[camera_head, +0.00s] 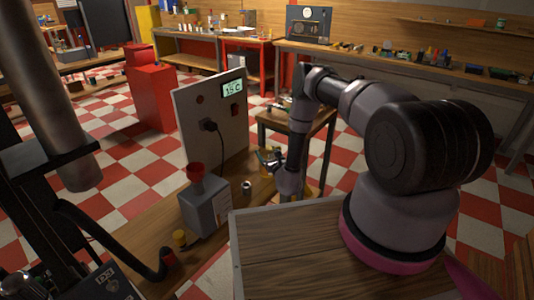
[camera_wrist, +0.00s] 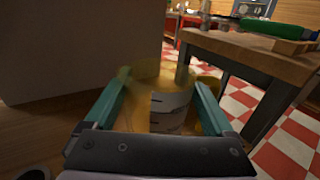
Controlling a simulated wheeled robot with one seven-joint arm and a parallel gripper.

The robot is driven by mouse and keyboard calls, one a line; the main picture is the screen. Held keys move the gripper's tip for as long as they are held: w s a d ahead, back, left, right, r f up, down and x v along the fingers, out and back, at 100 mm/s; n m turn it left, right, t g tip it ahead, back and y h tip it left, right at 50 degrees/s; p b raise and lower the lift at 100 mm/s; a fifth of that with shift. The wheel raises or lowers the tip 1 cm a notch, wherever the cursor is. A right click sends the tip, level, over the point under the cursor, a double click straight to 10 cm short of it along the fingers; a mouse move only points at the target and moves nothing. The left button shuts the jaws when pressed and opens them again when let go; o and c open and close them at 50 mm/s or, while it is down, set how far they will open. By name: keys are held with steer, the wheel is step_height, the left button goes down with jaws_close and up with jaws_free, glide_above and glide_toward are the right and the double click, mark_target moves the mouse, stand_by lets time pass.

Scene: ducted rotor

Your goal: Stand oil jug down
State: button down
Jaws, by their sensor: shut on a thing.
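The oil jug (camera_wrist: 168,98) is a see-through, yellowish vessel with a pale marked label. In the wrist view it stands between the two teal fingers of my gripper (camera_wrist: 158,102), which is shut on it. In the head view, the jug (camera_head: 264,169) shows small and partly hidden beside my gripper (camera_head: 272,160), near the back right of the wooden bench (camera_head: 150,228). The jug looks roughly upright. I cannot tell whether its base touches the bench top.
A grey tank (camera_head: 206,208) with a red funnel (camera_head: 195,172) stands on the bench, with a yellow cap (camera_head: 180,239) and a small metal cup (camera_head: 247,188) nearby. An upright panel (camera_head: 215,118) with a display rises behind. A wooden side table (camera_head: 300,120) stands beyond my gripper.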

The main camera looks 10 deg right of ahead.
steer(key=shift+f, duration=0.6)
jaws_free()
steer(key=shift+s, duration=0.15)
